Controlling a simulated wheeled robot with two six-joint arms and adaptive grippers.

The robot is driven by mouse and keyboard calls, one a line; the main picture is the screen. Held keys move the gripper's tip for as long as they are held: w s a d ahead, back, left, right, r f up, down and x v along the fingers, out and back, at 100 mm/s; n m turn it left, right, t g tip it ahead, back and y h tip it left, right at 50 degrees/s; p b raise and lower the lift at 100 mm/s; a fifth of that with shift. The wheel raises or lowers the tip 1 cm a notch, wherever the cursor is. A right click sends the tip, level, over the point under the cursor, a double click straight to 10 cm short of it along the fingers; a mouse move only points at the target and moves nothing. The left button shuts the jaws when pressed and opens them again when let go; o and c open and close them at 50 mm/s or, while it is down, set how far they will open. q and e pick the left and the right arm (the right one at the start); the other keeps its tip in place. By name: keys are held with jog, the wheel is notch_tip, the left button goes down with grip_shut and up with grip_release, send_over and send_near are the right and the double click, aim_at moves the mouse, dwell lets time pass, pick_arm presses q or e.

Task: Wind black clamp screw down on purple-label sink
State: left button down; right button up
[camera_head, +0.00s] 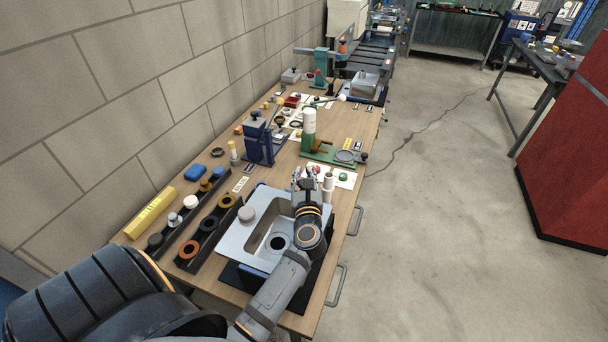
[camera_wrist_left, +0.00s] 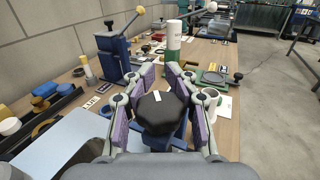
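A grey sink (camera_head: 235,243) stands at the near end of the bench on a black base, with a round drain hole in its basin. My left gripper (camera_head: 306,182) is over its far right corner, partly hidden by my own wrist. In the left wrist view a black faceted knob with a white mark, the clamp screw's head (camera_wrist_left: 158,112), sits between the purple-padded fingers of my left gripper (camera_wrist_left: 164,72). The pads appear to touch it on both sides. A blue body shows below the knob. The purple label cannot be made out. My right gripper is out of view.
Black trays with coloured rings (camera_head: 208,225) lie left of the sink. A blue press (camera_head: 259,142) and a green fixture with a white cylinder (camera_head: 309,125) stand beyond it. A second grey sink (camera_head: 366,84) is farther back.

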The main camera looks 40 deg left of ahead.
pick_arm(q)
jog(key=shift+f, duration=0.1)
jog(key=shift+w+d+m+t+h+p, duration=0.1)
jog(key=shift+d+m+t+h+p, duration=0.1)
jog(key=shift+m+t+h+p, duration=0.65)
jog(key=shift+g+b, duration=0.25)
jog(key=shift+b, duration=0.05)
dwell(0.4)
jog(key=c, duration=1.2)
grip_release()
